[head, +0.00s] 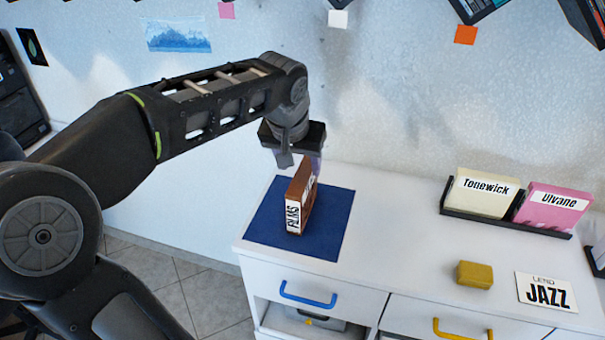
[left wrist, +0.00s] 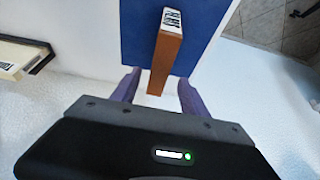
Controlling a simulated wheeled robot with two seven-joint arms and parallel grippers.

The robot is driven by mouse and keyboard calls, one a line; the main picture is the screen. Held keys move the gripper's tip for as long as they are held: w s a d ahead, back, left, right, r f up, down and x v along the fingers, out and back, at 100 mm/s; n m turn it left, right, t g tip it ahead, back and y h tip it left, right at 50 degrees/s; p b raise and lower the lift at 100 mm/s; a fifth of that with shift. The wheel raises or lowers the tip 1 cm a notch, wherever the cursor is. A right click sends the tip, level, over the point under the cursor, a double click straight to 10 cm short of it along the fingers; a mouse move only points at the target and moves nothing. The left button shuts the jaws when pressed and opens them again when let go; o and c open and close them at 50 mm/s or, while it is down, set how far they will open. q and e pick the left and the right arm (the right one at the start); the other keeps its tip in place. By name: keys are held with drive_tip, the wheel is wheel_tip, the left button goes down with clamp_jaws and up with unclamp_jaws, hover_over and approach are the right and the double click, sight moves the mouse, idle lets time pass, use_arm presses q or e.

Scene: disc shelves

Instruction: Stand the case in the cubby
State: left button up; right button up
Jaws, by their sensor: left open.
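A brown case (head: 298,205) with a white label reading "FILMS" stands upright on a blue mat (head: 335,215) on the white cabinet. My left gripper (head: 303,160) is above the back part of the case, pointing down, with its jaws open. In the left wrist view, the purple fingers of the left gripper (left wrist: 159,88) are apart, one to each side of the near end of the case (left wrist: 166,62). I see no clear gap closed on it, and contact cannot be told. My right gripper is not in view. No cubby can be made out for certain.
A black rack (head: 505,222) holds a cream case (head: 485,195) and a pink case (head: 552,208). A yellow block (head: 475,275) and a "JAZZ" card (head: 546,292) lie nearer the front. The white top between mat and rack is clear. Dark shelves (head: 478,10) hang at upper right.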

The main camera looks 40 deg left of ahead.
use_arm(q)
drive_tip(key=shift+v, duration=1.5)
